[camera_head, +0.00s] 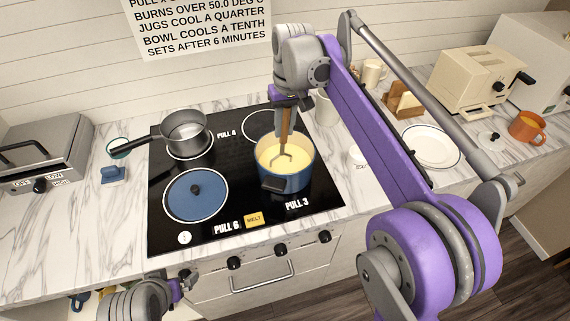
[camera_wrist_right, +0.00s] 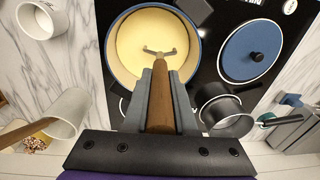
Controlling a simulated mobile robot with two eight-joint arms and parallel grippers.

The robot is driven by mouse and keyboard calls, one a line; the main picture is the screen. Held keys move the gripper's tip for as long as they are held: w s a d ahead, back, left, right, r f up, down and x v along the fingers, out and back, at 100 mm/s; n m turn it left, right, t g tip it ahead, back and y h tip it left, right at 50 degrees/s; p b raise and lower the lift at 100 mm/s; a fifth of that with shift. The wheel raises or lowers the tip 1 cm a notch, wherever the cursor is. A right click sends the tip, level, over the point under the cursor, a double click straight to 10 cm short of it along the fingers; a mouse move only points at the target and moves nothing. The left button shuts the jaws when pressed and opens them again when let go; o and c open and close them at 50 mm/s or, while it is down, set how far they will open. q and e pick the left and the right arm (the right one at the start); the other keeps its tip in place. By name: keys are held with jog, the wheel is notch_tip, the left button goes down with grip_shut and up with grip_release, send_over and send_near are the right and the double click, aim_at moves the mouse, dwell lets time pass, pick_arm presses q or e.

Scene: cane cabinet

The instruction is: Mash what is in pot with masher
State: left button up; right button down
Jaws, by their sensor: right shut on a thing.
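A blue pot (camera_head: 290,182) stands on the front right burner of the black cooktop and holds pale yellow contents (camera_head: 270,154). My right gripper (camera_head: 286,108) is above the pot, shut on the brown handle of the masher (camera_head: 285,128). The masher points down, and its grey head shows inside the pot over the yellow contents. In the right wrist view the masher (camera_wrist_right: 168,85) runs between the fingers toward the pot (camera_wrist_right: 112,70); I cannot tell how deep the head sits. My left gripper (camera_head: 184,286) is low at the front left, apart from the pot; its fingers are unclear.
A grey saucepan (camera_head: 186,132) stands on the back left burner. A blue lid (camera_head: 195,195) lies on the front left burner. A toaster (camera_head: 480,78), a plate (camera_head: 432,146) and an orange mug (camera_head: 527,127) are at the right. Counter left of the cooktop is mostly clear.

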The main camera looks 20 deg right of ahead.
pick_arm(q)
jog(key=r, duration=0.1)
jog(key=w+r+p, duration=0.2)
jog(key=r, duration=0.1)
pick_arm(e)
jog(key=d+r, duration=0.3)
jog(key=r, duration=0.2)
jog(key=shift+s, duration=0.2)
pick_arm(q)
jog(key=shift+s, duration=0.15)
pick_arm(e)
jog(key=shift+s+r, duration=0.1)
jog(key=shift+s, duration=0.05)
pick_arm(q)
jog(key=shift+f, duration=0.15)
